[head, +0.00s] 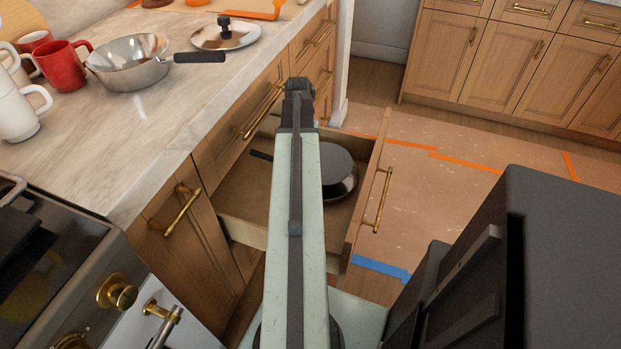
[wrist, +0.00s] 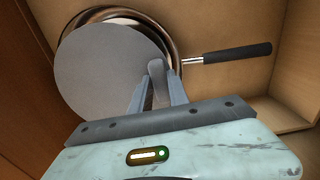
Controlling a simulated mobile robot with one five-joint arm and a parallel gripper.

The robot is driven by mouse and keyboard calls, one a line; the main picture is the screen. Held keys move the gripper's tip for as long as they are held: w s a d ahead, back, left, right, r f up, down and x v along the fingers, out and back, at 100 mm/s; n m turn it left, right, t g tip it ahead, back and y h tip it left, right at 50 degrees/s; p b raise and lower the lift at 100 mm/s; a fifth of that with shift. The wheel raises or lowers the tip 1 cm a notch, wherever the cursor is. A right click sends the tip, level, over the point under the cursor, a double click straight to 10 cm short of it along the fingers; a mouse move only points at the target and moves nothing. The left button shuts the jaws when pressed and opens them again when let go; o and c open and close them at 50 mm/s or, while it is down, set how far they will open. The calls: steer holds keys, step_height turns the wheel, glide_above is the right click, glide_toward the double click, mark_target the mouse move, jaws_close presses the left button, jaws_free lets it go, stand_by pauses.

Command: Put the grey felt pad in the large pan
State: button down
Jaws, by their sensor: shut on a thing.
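The grey felt pad (wrist: 105,70) is a flat round disc, held at its edge by my gripper (wrist: 157,80), which is shut on it. The pad is over the large pan (wrist: 118,14), covering most of its inside and overlapping its lower-left rim in the wrist view. I cannot tell how much height lies between pad and pan. The pan is shiny with a black handle (wrist: 235,53) and sits in an open drawer. In the head view, the pan (head: 347,187) shows right of my arm, with the dark pad (head: 335,162) over it. My arm hides the gripper there.
On the counter (head: 160,145) stand a steel pan (head: 130,70), a lid (head: 226,36), red mugs (head: 62,66) and white mugs (head: 15,105). A stove (head: 55,270) is at the lower left.

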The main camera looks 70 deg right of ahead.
step_height(320, 180, down, 8)
steer(key=b, duration=0.6)
steer(key=shift+s+f+b, duration=0.15)
steer(key=shift+f+b, duration=0.05)
steer(key=shift+b, duration=0.2)
steer(key=shift+r, duration=0.2)
steer(key=shift+f, duration=0.15)
steer(key=c, duration=1.6)
jaws_free()
steer(key=shift+o, duration=0.3)
step_height(320, 180, up, 13)
steer(key=p, duration=1.2)
steer(key=shift+f+p, duration=0.2)
steer(key=shift+p, duration=0.15)
steer(key=shift+f, duration=0.1)
